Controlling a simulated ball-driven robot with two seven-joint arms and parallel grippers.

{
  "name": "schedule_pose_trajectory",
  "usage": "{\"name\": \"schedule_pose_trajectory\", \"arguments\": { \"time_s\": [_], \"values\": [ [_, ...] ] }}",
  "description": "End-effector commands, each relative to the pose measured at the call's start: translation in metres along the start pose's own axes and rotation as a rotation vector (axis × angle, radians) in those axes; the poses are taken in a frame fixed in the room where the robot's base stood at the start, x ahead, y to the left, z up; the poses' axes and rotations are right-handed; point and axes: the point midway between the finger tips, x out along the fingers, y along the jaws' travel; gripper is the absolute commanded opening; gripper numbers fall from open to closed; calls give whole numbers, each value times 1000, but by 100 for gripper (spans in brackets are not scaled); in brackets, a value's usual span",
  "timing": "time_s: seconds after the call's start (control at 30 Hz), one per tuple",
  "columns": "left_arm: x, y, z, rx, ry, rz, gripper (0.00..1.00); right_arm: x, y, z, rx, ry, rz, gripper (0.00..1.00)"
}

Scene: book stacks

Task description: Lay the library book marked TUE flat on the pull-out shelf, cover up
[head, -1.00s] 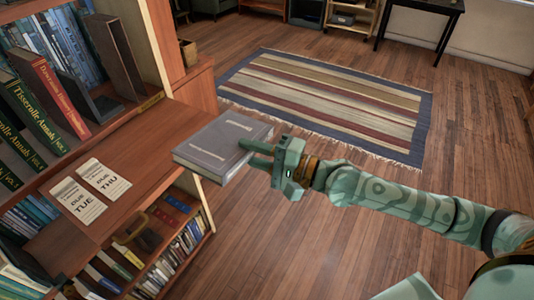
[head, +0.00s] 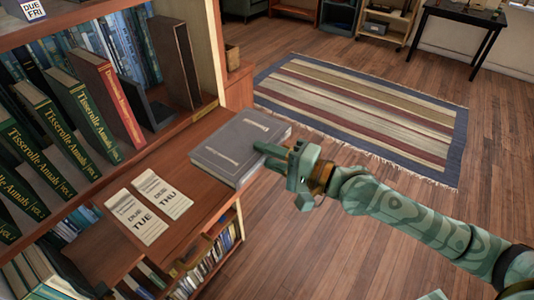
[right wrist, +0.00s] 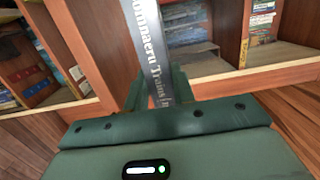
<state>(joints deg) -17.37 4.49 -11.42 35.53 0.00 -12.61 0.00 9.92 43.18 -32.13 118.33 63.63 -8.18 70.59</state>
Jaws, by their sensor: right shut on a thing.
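A grey book (head: 238,148) lies level, cover up, over the far right part of the brown pull-out shelf (head: 178,168). I cannot tell whether it touches the shelf. My right gripper (head: 272,155) is shut on the book's right edge. In the right wrist view the grey spine with white lettering (right wrist: 150,55) stands between the fingers. No TUE mark is readable on the book. A card reading DUE TUE (head: 136,216) lies on the shelf, beside a card reading DUE THU (head: 162,193). My left gripper is not in view.
Green volumes (head: 80,115), a red book (head: 112,100) and a dark bookend (head: 155,108) stand on the shelf behind. A DUE FRI label (head: 33,10) shows at the top left. Lower shelves hold more books (head: 205,265). Open floor and a striped rug (head: 365,115) lie to the right.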

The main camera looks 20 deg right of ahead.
Motion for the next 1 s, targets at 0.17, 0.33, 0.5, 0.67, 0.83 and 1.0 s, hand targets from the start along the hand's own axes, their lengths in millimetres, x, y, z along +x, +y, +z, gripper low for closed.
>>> {"name": "schedule_pose_trajectory", "arguments": {
  "time_s": [0.17,0.33,0.5,0.67,0.83,1.0],
  "values": [
    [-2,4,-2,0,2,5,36,0,2,-1,-1,5,-4,0],
    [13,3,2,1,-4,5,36,0,23,-1,1,5,-2,0],
    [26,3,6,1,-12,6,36,0,42,-1,0,4,-2,0],
    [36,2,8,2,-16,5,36,0,56,-1,-1,4,-3,0],
    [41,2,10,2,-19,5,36,0,63,-1,0,4,-4,0],
    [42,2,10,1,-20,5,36,0,65,-1,-1,4,-5,0]
  ]
}}
